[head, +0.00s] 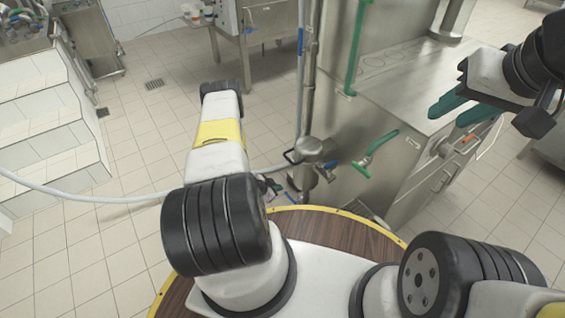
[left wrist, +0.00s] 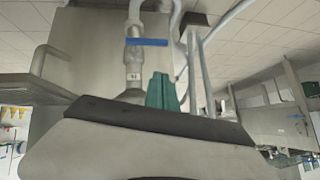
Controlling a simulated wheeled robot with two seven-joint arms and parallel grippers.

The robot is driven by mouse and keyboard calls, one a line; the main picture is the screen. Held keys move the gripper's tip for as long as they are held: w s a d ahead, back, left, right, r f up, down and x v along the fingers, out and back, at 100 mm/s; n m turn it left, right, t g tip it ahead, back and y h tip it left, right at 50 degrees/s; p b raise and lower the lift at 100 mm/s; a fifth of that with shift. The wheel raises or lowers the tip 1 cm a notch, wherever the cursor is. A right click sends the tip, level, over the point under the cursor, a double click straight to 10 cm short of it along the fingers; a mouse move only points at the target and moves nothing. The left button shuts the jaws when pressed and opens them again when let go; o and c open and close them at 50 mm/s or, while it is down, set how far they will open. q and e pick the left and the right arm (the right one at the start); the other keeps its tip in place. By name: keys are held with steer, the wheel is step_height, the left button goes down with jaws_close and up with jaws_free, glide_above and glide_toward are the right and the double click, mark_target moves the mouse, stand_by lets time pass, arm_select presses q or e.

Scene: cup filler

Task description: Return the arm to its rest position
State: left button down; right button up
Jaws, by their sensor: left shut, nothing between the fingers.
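My left arm (head: 218,140) reaches forward in the head view, with its white and yellow forearm bent over the floor; I cannot make out its fingers there. In the left wrist view my left gripper (left wrist: 161,92) shows its teal fingers together, with nothing seen between them. My right gripper (head: 461,110) is at the upper right of the head view, above the steel counter. Its two teal fingers are apart, with nothing seen between them.
A steel cabinet (head: 375,120) with green handles stands ahead, right of my left arm. A grey hose (head: 110,198) runs across the tiled floor at the left. White steps (head: 45,135) stand at the far left. Open floor (head: 140,120) lies between the steps and my left arm.

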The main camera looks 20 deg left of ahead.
arm_select(q)
steer(key=w+a+r+n+y, duration=0.1)
steer(key=w+a+r, duration=0.25)
steer(key=r, duration=0.75)
steer(key=w+a+r+y, duration=0.2)
steer(key=w+a+r, duration=0.15)
steer(key=r, duration=0.75)
step_height(320, 180, up, 19)
steer(key=d+n+g+y, duration=0.1)
steer(key=d+n, duration=0.1)
steer(key=n, duration=0.1)
steer(key=s+d+r+n, duration=0.1)
steer(key=s+d+r, duration=0.2)
steer(key=s+r, duration=0.45)
steer(key=s+d+r+n, duration=0.1)
steer(key=s+d+r, duration=0.3)
steer(key=r, duration=0.6)
steer(key=s+d+r, duration=0.2)
steer(key=s+d, duration=0.1)
steer(key=s, duration=0.4)
steer(key=s+d+r+n+g+h, duration=0.1)
steer(key=s+d+r, duration=0.1)
steer(key=s, duration=0.5)
steer(key=s+d+r+n+h, duration=0.1)
steer(key=s+d+r, duration=0.2)
steer(key=s, duration=0.3)
steer(key=shift+s+d, duration=0.3)
steer(key=shift+s, duration=0.1)
